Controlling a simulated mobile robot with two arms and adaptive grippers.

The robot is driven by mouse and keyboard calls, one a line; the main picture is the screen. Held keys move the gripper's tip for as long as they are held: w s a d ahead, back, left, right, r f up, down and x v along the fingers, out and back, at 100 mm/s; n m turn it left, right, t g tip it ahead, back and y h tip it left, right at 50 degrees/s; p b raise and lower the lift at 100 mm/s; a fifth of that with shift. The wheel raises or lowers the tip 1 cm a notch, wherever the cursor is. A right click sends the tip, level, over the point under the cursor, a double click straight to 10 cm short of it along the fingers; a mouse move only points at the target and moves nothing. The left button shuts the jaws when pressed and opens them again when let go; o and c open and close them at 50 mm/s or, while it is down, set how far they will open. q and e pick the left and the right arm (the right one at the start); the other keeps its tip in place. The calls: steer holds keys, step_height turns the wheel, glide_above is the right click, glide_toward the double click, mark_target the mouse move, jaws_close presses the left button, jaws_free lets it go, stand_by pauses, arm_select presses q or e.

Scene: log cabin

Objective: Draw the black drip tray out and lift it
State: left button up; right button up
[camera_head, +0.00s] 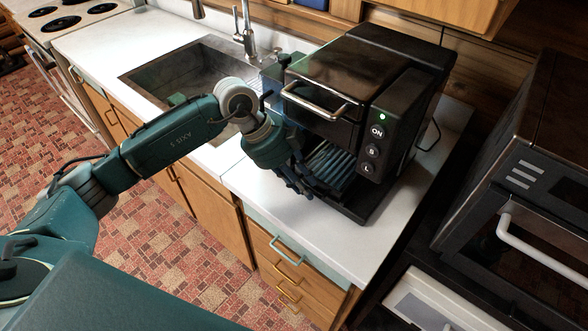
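My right gripper is out of view.
A sink (180,72) with a tap (246,40) lies left of the machine. The counter (300,222) is bare in front of it. A dark oven (535,165) with a white handle stands at the right. Drawers with handles are below the counter edge.

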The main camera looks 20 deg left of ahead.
arm_select(q)
steer(key=shift+d+f, duration=0.25)
steer(key=shift+f, duration=0.15)
jaws_close()
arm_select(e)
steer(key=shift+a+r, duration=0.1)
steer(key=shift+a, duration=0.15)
arm_select(q)
steer(key=shift+a+f, duration=0.1)
